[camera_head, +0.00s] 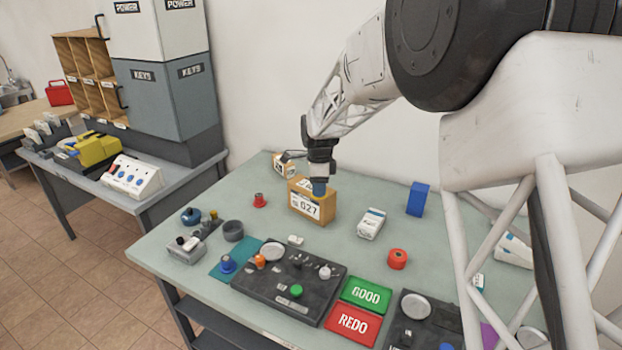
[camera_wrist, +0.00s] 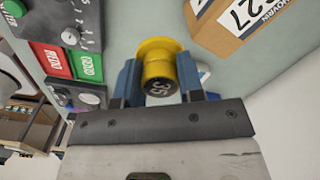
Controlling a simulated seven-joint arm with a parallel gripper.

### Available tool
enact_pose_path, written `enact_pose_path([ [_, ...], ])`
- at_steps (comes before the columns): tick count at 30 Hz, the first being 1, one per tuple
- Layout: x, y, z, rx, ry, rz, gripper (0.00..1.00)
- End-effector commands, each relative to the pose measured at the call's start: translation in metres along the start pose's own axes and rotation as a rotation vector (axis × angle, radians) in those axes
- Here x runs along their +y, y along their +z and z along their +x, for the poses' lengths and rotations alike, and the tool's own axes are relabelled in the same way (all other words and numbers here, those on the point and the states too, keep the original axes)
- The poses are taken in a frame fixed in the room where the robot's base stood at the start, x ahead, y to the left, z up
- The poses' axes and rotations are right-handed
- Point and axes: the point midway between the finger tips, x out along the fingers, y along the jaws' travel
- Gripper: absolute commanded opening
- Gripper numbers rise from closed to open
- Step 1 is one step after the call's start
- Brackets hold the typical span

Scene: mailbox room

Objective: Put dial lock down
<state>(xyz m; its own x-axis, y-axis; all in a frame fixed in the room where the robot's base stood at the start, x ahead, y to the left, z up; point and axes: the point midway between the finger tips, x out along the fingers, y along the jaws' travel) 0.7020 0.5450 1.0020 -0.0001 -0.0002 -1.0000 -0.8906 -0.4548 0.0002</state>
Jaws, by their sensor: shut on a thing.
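The dial lock (camera_wrist: 158,58) is a yellow knob with a dark numbered face, seen in the wrist view between the blue fingers of my gripper (camera_wrist: 159,78). My gripper is shut on it. In the head view, my gripper (camera_head: 319,186) points down at the cardboard box (camera_head: 309,208) labelled 027. I cannot make out the lock in the head view, and its height over the table is hard to tell. The box also shows at the upper right of the wrist view (camera_wrist: 232,24).
The green table (camera_head: 215,310) holds a dark dial panel (camera_head: 318,297), the green GOOD pad (camera_head: 366,295), the red REDO pad (camera_head: 352,324), a red roll (camera_head: 397,259), a white packet (camera_head: 371,223) and a blue block (camera_head: 417,199).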

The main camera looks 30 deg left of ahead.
Motion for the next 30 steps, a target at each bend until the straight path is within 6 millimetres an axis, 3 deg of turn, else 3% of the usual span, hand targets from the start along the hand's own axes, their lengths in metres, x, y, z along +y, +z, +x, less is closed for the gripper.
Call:
enact_pose_path([
  [30, -0.115, 0.022, 0.011, 0.000, 0.000, 0.000, 0.10],
])
